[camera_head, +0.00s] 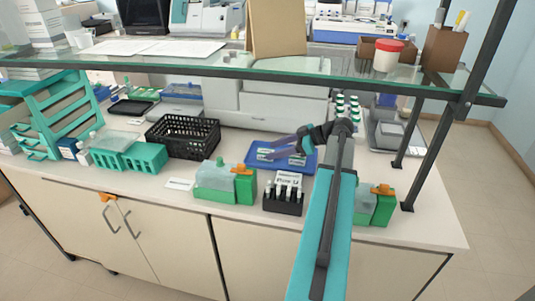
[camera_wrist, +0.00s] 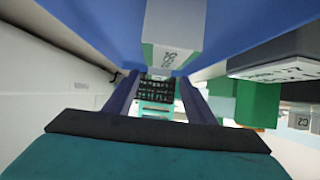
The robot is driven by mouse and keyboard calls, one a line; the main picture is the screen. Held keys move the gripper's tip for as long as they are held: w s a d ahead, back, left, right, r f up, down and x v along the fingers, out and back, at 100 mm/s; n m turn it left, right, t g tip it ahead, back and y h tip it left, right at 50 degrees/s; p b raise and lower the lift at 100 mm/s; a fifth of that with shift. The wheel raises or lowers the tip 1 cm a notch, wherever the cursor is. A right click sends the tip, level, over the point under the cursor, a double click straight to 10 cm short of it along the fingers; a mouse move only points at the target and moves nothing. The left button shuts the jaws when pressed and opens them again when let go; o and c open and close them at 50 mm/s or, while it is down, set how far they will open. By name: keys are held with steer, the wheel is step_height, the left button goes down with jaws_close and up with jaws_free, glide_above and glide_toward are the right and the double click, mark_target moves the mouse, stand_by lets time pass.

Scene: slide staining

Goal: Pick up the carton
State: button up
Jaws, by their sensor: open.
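A small white carton with a pale green end (camera_wrist: 172,32) lies on the blue tray (camera_wrist: 80,22), which fills the top of the wrist view. In the head view, small white boxes (camera_head: 265,154) lie on the blue tray (camera_head: 252,167), partly hidden by my gripper (camera_head: 272,152). My gripper is open and low over the tray, with its fingers pointing left. In the wrist view, the fingers (camera_wrist: 157,80) stand apart, with the carton's near end showing between their tips. I cannot tell whether they touch it.
A black holder with labelled bottles (camera_head: 284,200) and a green-based container (camera_head: 225,184) stand in front of the tray. A black basket (camera_head: 183,137) and teal racks (camera_head: 145,158) stand left. A glass shelf (camera_head: 200,68) runs above the bench.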

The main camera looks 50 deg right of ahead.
mark_target(269, 151)
steer(key=shift+p+x, duration=0.9)
steer(key=shift+x, duration=1.65)
steer(key=shift+d, duration=0.15)
steer(key=c, duration=1.1)
steer(key=shift+r+b, duration=1.05)
steer(key=shift+r, duration=3.95)
